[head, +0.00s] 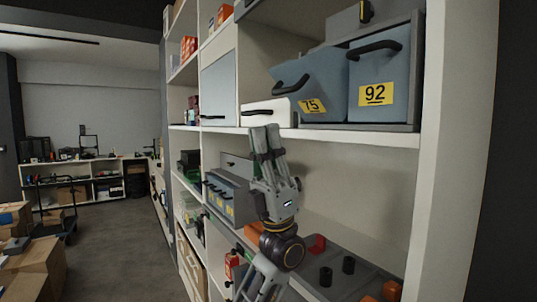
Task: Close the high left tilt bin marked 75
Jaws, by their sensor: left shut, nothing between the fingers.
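The tilt bin marked 75 (318,86) is blue-grey with a yellow label and a black handle. It is tilted forward, out of its housing, on the upper shelf at the right. The bin marked 92 (379,78) stands upright right beside it, with its own black handle. My left gripper (264,130) is shut and empty, with its fingers pointing up. In the picture it is below and left of bin 75, in front of the shelf edge, and apart from the bin's handle. My right gripper is not in view.
A white drawer front (268,114) with a dark handle is left of bin 75. Lower bins (232,194) with yellow labels sit behind my left arm. A grey tray (365,281) holds dark cylinders and red parts. Cartons (35,262) stand on the floor at left; the aisle is clear.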

